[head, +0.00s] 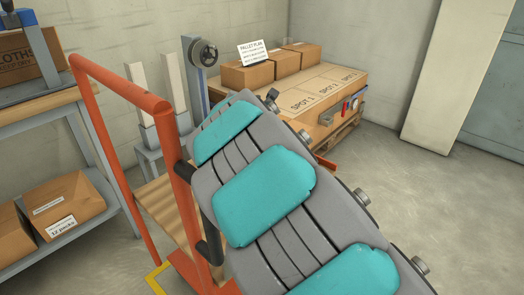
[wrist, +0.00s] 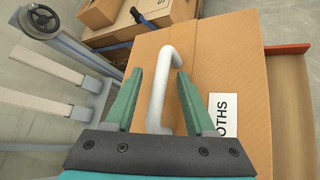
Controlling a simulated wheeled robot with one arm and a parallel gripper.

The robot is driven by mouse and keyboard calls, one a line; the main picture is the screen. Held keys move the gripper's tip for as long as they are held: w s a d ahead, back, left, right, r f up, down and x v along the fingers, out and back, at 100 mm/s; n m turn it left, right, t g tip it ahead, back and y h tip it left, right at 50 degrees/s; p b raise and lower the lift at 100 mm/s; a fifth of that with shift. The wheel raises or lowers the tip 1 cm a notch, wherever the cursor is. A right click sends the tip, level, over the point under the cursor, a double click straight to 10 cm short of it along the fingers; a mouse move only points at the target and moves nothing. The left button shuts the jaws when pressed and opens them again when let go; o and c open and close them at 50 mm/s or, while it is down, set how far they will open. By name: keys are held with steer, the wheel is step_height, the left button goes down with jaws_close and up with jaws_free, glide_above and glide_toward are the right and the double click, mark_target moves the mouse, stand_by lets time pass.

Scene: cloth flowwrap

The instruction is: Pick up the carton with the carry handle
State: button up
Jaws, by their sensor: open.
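The carton (wrist: 225,65) is brown cardboard with a white label reading "OTHS" (wrist: 223,115). It fills the middle and right of the wrist view. Its white carry handle (wrist: 157,100) stands out from the near face. My gripper (wrist: 159,74) is open, its two teal fingers pointing at the carton. The handle shows between the fingers, with a gap to each finger; I cannot tell how deep it sits between them. In the head view my arm covers the middle, and I cannot make out this carton or my gripper there.
An orange-framed cart (head: 152,103) with a slatted deck (head: 160,205) stands left of my arm. At the back, small cartons (head: 247,76) and a "PALLET PLAN" sign (head: 252,53) sit on a large box marked with spots (head: 318,92). A shelf (head: 75,240) holds cartons at left. Floor is clear at right.

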steer(key=shift+c, duration=0.4)
jaws_close()
stand_by(0.9)
